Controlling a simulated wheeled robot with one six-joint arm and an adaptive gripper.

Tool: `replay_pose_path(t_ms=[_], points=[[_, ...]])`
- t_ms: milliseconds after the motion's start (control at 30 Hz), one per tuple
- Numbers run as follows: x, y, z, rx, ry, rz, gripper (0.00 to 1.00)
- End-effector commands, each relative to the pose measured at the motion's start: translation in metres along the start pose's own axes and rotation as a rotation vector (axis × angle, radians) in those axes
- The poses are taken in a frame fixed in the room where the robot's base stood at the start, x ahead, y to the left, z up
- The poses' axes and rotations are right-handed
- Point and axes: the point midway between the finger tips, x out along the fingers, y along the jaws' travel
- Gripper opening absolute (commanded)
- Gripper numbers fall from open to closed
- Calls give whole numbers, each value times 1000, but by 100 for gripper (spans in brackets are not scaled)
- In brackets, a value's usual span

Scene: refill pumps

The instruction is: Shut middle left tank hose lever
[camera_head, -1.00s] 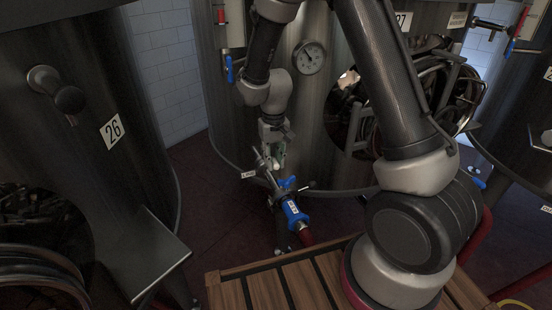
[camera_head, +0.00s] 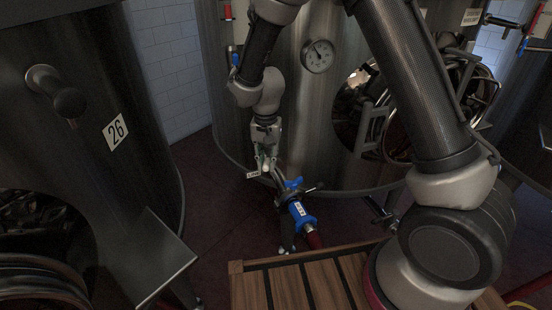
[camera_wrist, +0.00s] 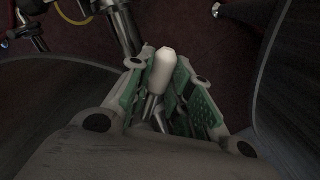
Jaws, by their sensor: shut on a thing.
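The hose valve (camera_head: 284,198) is a metal fitting with blue parts, low in front of the middle tank. A blue hose coupling (camera_head: 301,213) joins it to a red hose. My gripper (camera_head: 266,166) is at the valve's upper left end, pointing down, with the lever's pale tip between its fingers. In the wrist view, the lever's white handle (camera_wrist: 163,72) stands between the green-padded fingers of my gripper (camera_wrist: 170,85), which is shut on it. The lever's lower part is mostly hidden by the fingers.
The middle tank (camera_head: 300,120) with a round gauge (camera_head: 318,56) stands close behind my gripper. Tank 26 (camera_head: 150,150) is at the left with a metal shelf (camera_head: 155,260). A slatted wooden platform (camera_head: 310,285) is in front. Dark red floor lies between the tanks.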

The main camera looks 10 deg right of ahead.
Motion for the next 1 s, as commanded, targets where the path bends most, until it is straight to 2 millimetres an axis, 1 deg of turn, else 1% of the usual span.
replay_pose_path(t_ms=[100, 400, 433, 533, 567, 867, 967, 1000], points=[[0, -4, 1, 4, 1, -2, 0], [0, -5, 1, 4, 2, -3, 0], [-1, -5, 1, 4, 2, -3, 23], [0, -4, 1, 4, 2, -2, 41], [0, -4, 1, 4, 1, -2, 43], [-1, -4, 1, 4, 1, -1, 43], [-9, -4, 1, 4, 2, -2, 43], [-14, -4, 1, 4, 3, -4, 43]])
